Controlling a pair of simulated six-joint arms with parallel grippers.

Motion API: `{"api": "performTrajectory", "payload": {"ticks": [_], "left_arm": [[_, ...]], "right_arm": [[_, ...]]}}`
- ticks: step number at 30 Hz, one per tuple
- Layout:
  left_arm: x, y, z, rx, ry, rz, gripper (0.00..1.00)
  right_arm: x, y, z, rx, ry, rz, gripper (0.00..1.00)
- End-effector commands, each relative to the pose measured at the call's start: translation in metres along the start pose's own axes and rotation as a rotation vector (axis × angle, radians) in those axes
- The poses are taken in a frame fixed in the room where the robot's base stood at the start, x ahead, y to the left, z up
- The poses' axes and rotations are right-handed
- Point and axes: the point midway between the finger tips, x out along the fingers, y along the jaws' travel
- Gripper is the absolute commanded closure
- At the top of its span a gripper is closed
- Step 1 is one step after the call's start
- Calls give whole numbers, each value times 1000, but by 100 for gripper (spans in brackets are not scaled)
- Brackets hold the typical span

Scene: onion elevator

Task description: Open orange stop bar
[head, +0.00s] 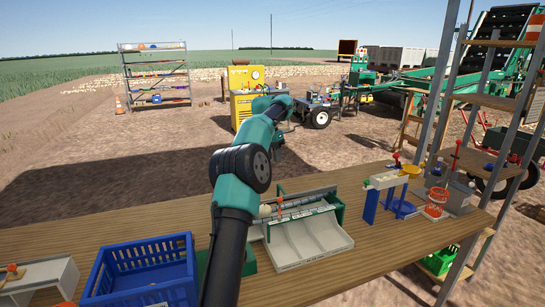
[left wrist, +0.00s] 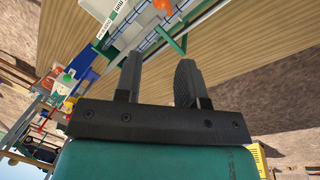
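A sorting device with a white chute tray (head: 308,240), green end frames and grey rollers stands on the wooden table. A small orange piece (head: 265,211) sits at the left end of its rollers; I cannot tell whether this is the stop bar. In the left wrist view, part of the device lies beyond the fingers, with an orange part (left wrist: 162,5) at the top edge. My left gripper (left wrist: 157,65) is open and empty, its two black fingers apart, touching nothing. In the head view my left arm reaches up past the device. My right gripper is not in view.
A blue crate (head: 143,268) stands at the table's front left, beside a white box with an orange knob (head: 12,268). A blue and white stand (head: 385,185) and an orange-red basket (head: 436,202) are on the right. Shelving rises at the right edge. Bare wood (head: 380,255) lies right of the device.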

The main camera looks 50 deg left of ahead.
Motion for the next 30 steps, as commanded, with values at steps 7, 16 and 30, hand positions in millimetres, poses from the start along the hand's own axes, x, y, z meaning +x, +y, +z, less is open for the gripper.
{"api": "performTrajectory", "payload": {"ticks": [7, 16, 30], "left_arm": [[-1, 0, 0, 0, 0, 0, 64], [6, -9, 5, -5, 42, 26, 88], [52, -57, 63, -174, 409, 162, 100]], "right_arm": [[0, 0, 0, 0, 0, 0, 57], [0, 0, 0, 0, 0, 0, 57], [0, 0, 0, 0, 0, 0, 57]]}}
